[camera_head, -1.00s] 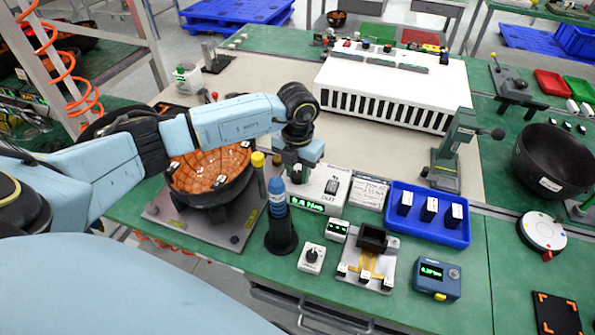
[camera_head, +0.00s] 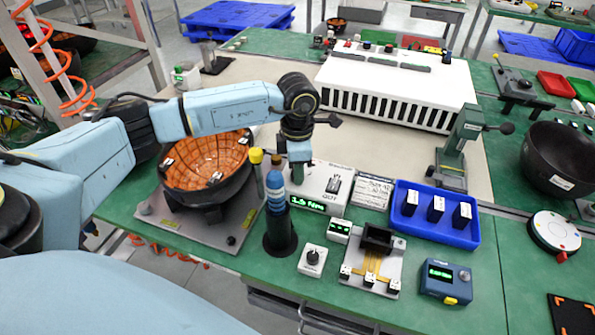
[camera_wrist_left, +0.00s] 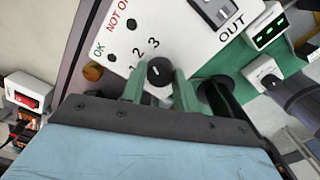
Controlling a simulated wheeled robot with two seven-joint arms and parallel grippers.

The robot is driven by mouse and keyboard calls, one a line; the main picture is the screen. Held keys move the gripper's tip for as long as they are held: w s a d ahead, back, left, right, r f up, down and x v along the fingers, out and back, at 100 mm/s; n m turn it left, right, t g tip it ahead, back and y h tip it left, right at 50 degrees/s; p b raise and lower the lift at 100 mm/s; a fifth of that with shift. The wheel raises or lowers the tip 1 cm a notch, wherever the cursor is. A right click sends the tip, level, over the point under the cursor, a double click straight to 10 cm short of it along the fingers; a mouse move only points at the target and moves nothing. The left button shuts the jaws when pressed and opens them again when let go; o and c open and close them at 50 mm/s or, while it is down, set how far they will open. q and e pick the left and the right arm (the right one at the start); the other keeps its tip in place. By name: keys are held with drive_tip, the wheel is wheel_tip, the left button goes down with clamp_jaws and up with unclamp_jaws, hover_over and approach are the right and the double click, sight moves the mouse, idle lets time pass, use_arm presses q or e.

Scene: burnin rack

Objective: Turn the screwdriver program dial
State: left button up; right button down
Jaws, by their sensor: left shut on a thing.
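The screwdriver controller is a white box (camera_head: 331,182) with a green readout (camera_head: 308,203) that seems to read 1.5 Nm. Its black program dial (camera_wrist_left: 158,72) shows in the left wrist view, beside the printed numbers 1, 2 and 3. My left gripper (camera_head: 298,180) reaches down onto the left part of the box. In the left wrist view its green fingers (camera_wrist_left: 160,88) stand on either side of the dial, shut on it. In the head view the gripper hides the dial. The blue screwdriver (camera_head: 276,198) stands upright in a black holder (camera_head: 280,235). My right gripper is not in view.
A brown-lined bowl (camera_head: 207,160) stands left of my gripper. A blue tray (camera_head: 434,230) with black blocks lies right. A small knob box (camera_head: 313,258) and a fixture (camera_head: 370,268) are nearer.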

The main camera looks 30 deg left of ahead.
use_arm(q)
drive_tip(key=shift+m, duration=0.4)
drive_tip(key=shift+m+b, duration=0.45)
drive_tip(key=shift+m, duration=0.35)
drive_tip(key=shift+r+m, duration=0.1)
drive_tip(key=shift+m, duration=0.2)
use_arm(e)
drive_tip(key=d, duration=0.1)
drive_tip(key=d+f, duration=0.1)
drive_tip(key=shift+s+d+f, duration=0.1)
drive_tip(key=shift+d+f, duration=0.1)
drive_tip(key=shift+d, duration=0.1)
use_arm(q)
drive_tip(key=o, duration=1)
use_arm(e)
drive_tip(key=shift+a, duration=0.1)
